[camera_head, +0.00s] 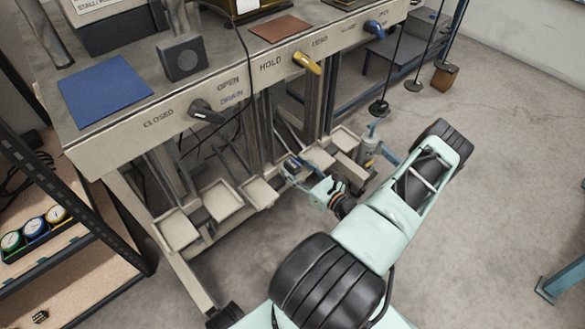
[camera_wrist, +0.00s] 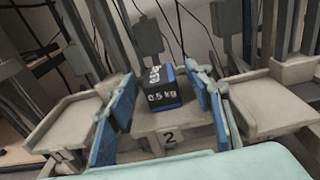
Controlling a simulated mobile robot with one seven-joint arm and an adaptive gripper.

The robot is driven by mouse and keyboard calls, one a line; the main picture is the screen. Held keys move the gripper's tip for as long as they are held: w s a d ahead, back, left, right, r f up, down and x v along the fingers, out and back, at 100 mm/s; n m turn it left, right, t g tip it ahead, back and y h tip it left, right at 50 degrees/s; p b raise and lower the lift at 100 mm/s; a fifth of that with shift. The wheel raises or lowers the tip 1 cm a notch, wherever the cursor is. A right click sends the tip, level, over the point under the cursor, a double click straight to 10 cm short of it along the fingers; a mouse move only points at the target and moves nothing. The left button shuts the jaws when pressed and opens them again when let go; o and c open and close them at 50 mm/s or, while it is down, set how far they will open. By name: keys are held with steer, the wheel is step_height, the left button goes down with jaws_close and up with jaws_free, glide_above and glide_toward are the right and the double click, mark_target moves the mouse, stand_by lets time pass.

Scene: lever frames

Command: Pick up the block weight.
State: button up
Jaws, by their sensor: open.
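The block weight (camera_wrist: 158,95) is a small dark block with blue edges, marked "0.5 kg". In the wrist view it sits on a pale tray (camera_wrist: 180,130) marked "2". My gripper (camera_wrist: 162,101) is open. Its blue fingers stand left and right of the block in the picture, with visible space on both sides. I cannot tell how far the fingertips reach along the block. In the head view my gripper (camera_head: 306,178) is low at the row of trays, and the arm hides part of that spot.
More pale trays flank this one, including a left tray (camera_wrist: 68,122) and a right tray (camera_wrist: 268,105). Upright posts and cables stand behind. The lever bench (camera_head: 150,122) overhangs, with a yellow lever (camera_head: 307,63). A shelf (camera_head: 75,255) stands at left. Open floor (camera_head: 500,180) lies at right.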

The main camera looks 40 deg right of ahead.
steer(key=shift+c, duration=0.6)
jaws_close()
steer(key=shift+r, duration=0.1)
